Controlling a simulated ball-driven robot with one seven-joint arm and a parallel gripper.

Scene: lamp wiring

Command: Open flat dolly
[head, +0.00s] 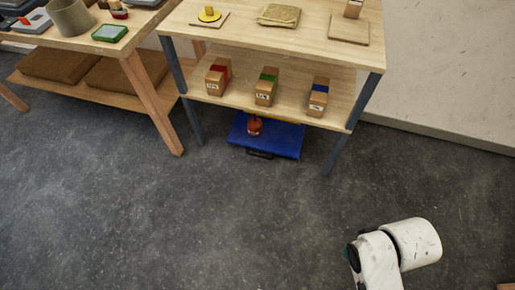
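A flat blue thing (283,140), which looks like the flat dolly, lies on the floor under the light wood shelf unit. A black handle (260,154) sits at its front edge. A small red-orange object (254,126) stands on its top toward the left. The back of the blue thing is hidden by the lower shelf. White links of my arm show at the bottom right, well apart from it. My gripper is not in view.
The lower shelf (290,108) holds boxes with a red (218,77), a green (266,87) and a blue band (318,97). Shelf legs stand on both sides of the blue thing. A wooden table (147,31) stands at left. The floor in front is clear.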

